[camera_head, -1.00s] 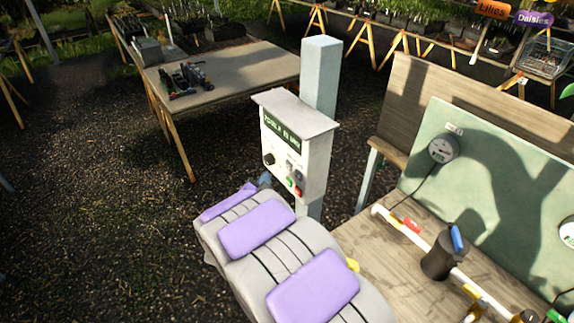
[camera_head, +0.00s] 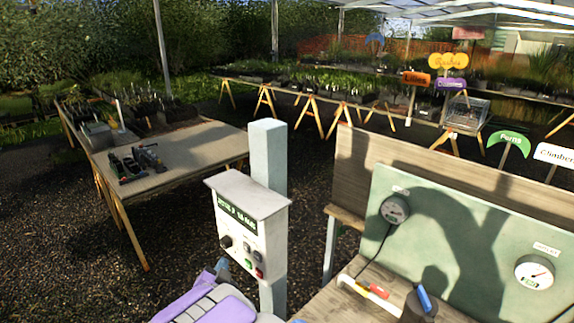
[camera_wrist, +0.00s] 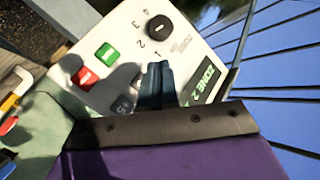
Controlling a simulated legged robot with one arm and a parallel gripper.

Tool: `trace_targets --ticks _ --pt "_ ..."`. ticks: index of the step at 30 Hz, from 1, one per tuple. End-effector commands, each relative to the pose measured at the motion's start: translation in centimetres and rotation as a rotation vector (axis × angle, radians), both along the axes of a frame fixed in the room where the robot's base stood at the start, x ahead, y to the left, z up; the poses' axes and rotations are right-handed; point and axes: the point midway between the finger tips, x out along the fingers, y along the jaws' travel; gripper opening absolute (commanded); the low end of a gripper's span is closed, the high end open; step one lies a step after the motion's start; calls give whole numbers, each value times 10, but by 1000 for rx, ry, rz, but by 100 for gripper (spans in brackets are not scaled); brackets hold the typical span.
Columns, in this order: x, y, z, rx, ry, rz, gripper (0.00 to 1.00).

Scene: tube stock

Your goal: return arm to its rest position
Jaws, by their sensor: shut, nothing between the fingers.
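My arm (camera_head: 222,310), with purple and grey panels, shows only in part at the bottom of the head view. My gripper is a small blue-grey tip (camera_head: 221,266) in front of the control box (camera_head: 232,241). In the wrist view my gripper (camera_wrist: 156,84) has its dark teal fingers together, with nothing between them. Behind them the control box (camera_wrist: 125,28) fills much of the picture. It carries a dial (camera_wrist: 159,27), a green button (camera_wrist: 106,53) and a red button (camera_wrist: 86,78). I cannot tell whether the fingertips touch the box.
The box is on a pale post (camera_head: 268,155). A wooden bench with a green gauge panel (camera_head: 445,245) stands at right, bearing a white pipe (camera_head: 368,297). A table (camera_head: 195,160) with tools stands at left. Gravel floor (camera_head: 60,260) is open at lower left.

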Motion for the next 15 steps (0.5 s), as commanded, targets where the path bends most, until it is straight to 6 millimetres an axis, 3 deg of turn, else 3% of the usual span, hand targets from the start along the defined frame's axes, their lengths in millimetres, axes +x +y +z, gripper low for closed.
trace_targets --ticks 7,11,15 --pt "2 -40 11 -21 231 102 0" --pt "-16 -69 13 -61 377 181 0" --pt "-46 -103 17 -116 521 265 0"
